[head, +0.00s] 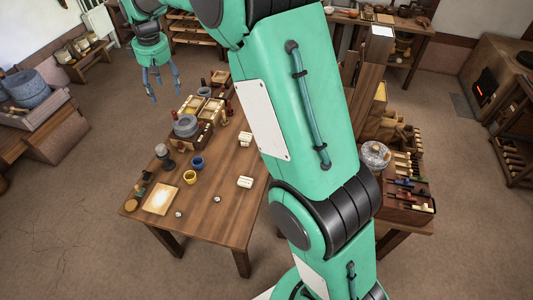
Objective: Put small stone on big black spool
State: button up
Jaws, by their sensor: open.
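My gripper (163,90) is at the upper left, fingers apart and pointing down, with nothing between them. It appears beyond and above the far left edge of the wooden table (215,225). A dark upright piece (168,164), possibly the big black spool, stands near the table's left edge, with a pale grey rounded piece (161,150) at its top or just behind it; I cannot tell which. Two small pale round pieces (178,214) (217,199) lie near the table's front; either may be the small stone, but they are too small to identify surely.
A yellow cup (190,177), a blue cup (198,162) and a pale board (160,199) stand on the table. A grey round quern (186,125) sits among boxes farther back. My arm hides the table's right side. The front middle is mostly clear.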

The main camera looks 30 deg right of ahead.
jog(key=s+d+r+m+t, duration=0.1)
jog(key=s+d+r, duration=0.25)
jog(key=s, duration=0.45)
jog(key=s+d+r+m, duration=0.1)
jog(key=s+d+r, duration=0.1)
jog(key=s+r, duration=0.45)
jog(key=s+d+r+m+t, duration=0.1)
jog(key=s+d+r, duration=0.15)
jog(key=s, duration=0.65)
jog(key=s+d+f+m+t, duration=0.1)
jog(key=s+d+f, duration=0.1)
jog(key=s, duration=1.1)
jog(key=s+d+f+m, duration=0.1)
jog(key=s+f+m, duration=0.1)
jog(key=s, duration=1)
jog(key=shift+s+d+f+t, duration=0.15)
jog(key=shift+s+d+t, duration=0.25)
notch_tip(320, 180, down, 6)
jog(key=b, duration=0.6)
